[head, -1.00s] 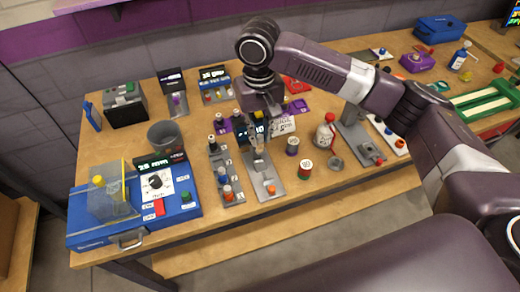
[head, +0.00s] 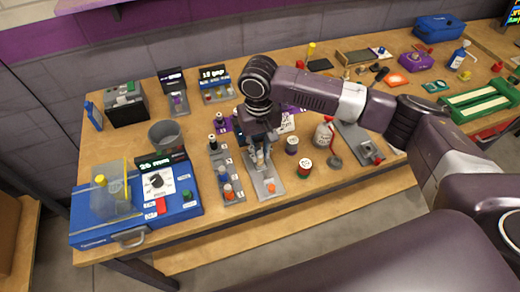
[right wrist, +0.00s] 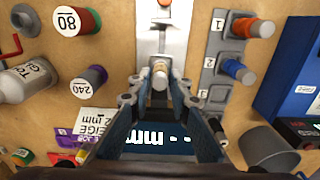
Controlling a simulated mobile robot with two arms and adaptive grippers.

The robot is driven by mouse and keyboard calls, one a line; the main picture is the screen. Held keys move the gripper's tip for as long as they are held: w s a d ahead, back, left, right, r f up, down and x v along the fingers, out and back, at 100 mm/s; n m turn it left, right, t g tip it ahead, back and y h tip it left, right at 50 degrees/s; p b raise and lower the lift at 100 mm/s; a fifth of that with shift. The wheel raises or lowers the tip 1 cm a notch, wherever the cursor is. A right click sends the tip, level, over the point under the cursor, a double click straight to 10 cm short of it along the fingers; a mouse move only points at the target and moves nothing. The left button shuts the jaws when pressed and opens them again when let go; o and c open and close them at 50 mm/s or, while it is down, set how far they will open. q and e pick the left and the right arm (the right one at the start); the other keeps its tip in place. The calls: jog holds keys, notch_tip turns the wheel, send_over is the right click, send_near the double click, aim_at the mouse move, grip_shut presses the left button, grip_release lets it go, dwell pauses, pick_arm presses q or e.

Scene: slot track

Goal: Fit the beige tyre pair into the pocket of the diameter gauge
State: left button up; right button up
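My right gripper (head: 261,160) points down over the gauge. In the right wrist view its fingertips (right wrist: 160,87) stand on either side of the beige pair with a visible gap. My left gripper is not in view.
A numbered rack (head: 226,170) with orange, blue and black-topped pieces stands close left of the gauge. Pots marked 80 (right wrist: 76,20) and 240 (right wrist: 88,80), and a glue bottle (head: 324,132), stand on the other side. A grey cup (head: 165,135) and blue machine (head: 180,210) are further left.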

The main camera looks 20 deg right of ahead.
aim_at(259, 154)
jog(key=o, duration=0.3)
notch_tip(259, 154, up, 12)
jog(key=shift+r+b, duration=0.1)
jog(key=shift+b, duration=1)
jog(key=shift+a, duration=0.1)
